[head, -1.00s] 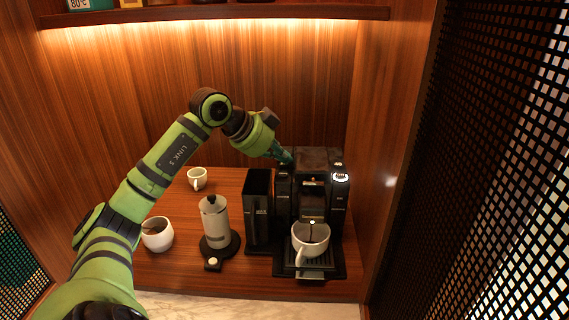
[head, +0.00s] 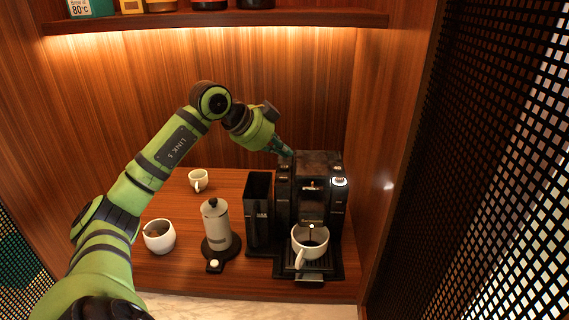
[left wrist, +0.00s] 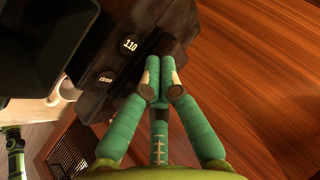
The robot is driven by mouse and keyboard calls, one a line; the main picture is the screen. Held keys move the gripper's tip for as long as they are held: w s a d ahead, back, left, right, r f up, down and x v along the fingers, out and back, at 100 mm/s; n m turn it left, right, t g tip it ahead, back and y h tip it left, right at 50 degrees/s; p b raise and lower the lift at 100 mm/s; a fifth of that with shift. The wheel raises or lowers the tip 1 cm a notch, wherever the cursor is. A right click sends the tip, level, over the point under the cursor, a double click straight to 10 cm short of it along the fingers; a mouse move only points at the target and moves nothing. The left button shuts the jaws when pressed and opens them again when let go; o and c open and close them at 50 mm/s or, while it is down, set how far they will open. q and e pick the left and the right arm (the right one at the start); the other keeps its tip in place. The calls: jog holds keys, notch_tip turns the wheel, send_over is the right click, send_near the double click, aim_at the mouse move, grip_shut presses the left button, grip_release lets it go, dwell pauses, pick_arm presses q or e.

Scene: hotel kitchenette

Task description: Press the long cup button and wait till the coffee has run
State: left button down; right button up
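The black coffee machine (head: 311,200) stands on the wooden counter at right. A white cup (head: 298,258) stands on its drip tray with dark coffee inside; a thin line shows between spout and cup. A button on the machine's right side (head: 339,181) is lit white. The left wrist view shows a round button marked 110 (left wrist: 130,44) and one marked rinse (left wrist: 106,78). My left gripper (head: 287,153) is at the machine's upper left. Its green fingers (left wrist: 161,88) are together and empty, apart from both buttons in that picture. My right gripper is not in view.
A moka pot (head: 215,224) stands left of the machine on a dark base. A white bowl-like cup (head: 159,237) and a small white cup (head: 198,180) stand further left. A shelf (head: 220,20) runs above. A perforated dark screen (head: 480,170) borders the right.

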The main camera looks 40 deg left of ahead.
aim_at(282, 168)
pick_arm(q)
jog(key=shift+r+p, duration=1.2)
jog(key=shift+r, duration=0.65)
jog(key=shift+r, duration=0.1)
